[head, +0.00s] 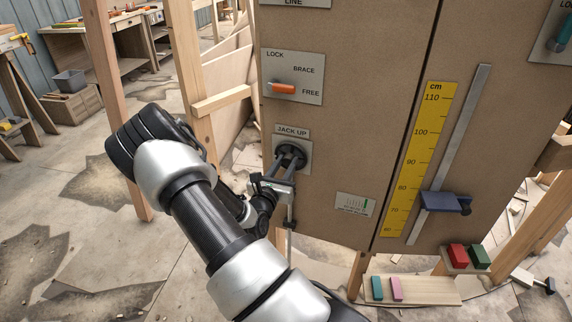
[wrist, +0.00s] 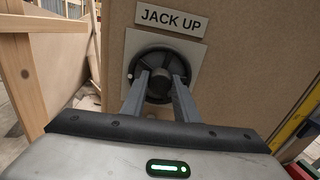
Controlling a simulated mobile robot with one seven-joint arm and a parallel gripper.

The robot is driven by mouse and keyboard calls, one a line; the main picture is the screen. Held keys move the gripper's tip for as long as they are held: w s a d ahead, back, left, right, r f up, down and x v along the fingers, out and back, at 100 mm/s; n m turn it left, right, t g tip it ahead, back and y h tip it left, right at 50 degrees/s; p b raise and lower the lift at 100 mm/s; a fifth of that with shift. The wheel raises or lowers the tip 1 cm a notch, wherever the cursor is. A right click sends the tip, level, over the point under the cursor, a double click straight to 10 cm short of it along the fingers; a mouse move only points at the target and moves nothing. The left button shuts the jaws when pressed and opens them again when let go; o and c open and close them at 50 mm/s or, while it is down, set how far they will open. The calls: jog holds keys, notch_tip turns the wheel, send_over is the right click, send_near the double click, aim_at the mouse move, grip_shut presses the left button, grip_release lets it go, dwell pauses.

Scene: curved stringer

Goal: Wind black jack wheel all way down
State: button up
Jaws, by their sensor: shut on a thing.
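The black jack wheel (head: 290,155) is mounted on a grey plate under the "JACK UP" label on the brown panel. It also shows in the wrist view (wrist: 161,60), face on, with a small pale knob or dot on the left of its rim. My gripper (head: 287,160) reaches the wheel from below and in front. In the wrist view its two grey fingers (wrist: 160,82) are shut on the wheel near its hub. The fingers and the gripper body hide the lower part of the wheel.
Above is an orange lever (head: 284,88) on a LOCK/BRACE/FREE plate, pointing toward FREE. To the right are a yellow cm scale (head: 419,160) and a blue slider (head: 445,202) on a metal bar. Wooden posts (head: 118,110) stand left of the panel. Coloured blocks (head: 457,256) sit low right.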

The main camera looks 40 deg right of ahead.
jog(key=shift+r+n+p, duration=0.1)
jog(key=shift+n+p, duration=0.2)
jog(key=shift+p, duration=0.1)
jog(key=n+p, duration=0.3)
jog(key=shift+a, duration=0.1)
jog(key=shift+n+p, duration=1.05)
jog(key=shift+n, duration=0.65)
jog(key=shift+f, duration=0.2)
jog(key=o, duration=1.1)
jog(key=shift+c, duration=0.2)
jog(key=p+v, duration=0.1)
jog(key=v, duration=1.6)
jog(key=shift+a, duration=0.2)
jog(key=shift+s, duration=0.1)
